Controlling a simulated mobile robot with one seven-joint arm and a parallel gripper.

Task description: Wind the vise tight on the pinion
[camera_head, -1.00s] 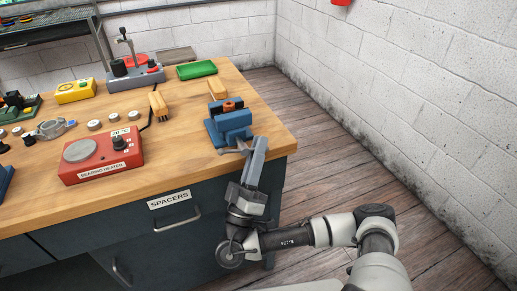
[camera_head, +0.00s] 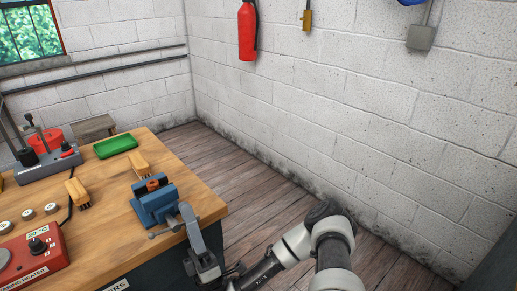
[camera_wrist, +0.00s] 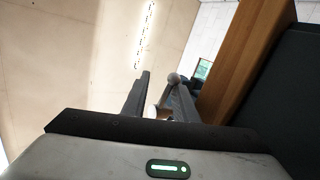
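The blue vise (camera_head: 155,203) stands at the front right corner of the wooden bench. A small dark and orange-brown piece (camera_head: 153,184), which looks like the pinion, sits between its jaws. The vise's grey handle (camera_head: 166,230) sticks out at the front, with a ball on its end. My gripper (camera_head: 187,212) is beside the handle, just off the bench edge. In the wrist view my gripper (camera_wrist: 160,92) has its fingers apart, with the handle's ball (camera_wrist: 173,79) near the right fingertip. Whether a finger touches the handle is unclear.
A grey press stand (camera_head: 48,163) is behind. The floor right of the bench is clear up to the white wall.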

